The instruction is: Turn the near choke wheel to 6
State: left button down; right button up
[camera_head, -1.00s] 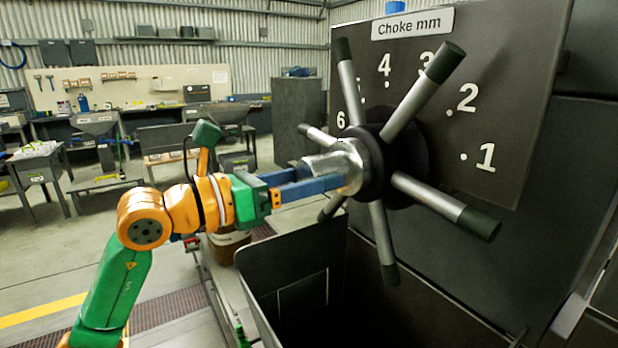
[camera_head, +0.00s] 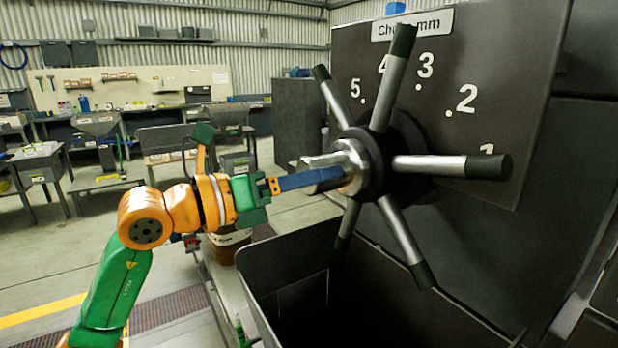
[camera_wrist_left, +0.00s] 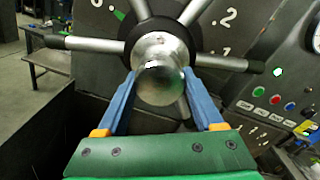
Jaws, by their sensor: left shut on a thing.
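The near choke wheel (camera_head: 372,166) has a dark hub, a shiny metal centre boss and several silver spokes with dark tips. It stands in front of a dark panel (camera_head: 520,90) marked "Choke mm" with a number scale; 1, 2, 3 and 5 can be read, 4 is partly behind a spoke, and I cannot make out the 6. My left gripper (camera_head: 335,172) has its blue fingers shut on the wheel's centre boss. In the left wrist view the fingers lie on both sides of the boss (camera_wrist_left: 160,75). My right gripper is not in view.
An open dark bin (camera_head: 290,265) lies below the wheel. The left wrist view shows a side panel with a gauge and coloured buttons (camera_wrist_left: 275,98). Workbenches (camera_head: 150,115) stand far behind at the left.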

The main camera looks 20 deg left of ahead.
pick_arm(q)
jog(key=shift+c, duration=1)
grip_release()
jog(key=shift+o, duration=0.9)
jog(key=shift+w+d, duration=0.15)
jog(key=b+v, duration=0.3)
jog(key=v, duration=0.4)
jog(key=shift+b, duration=0.3)
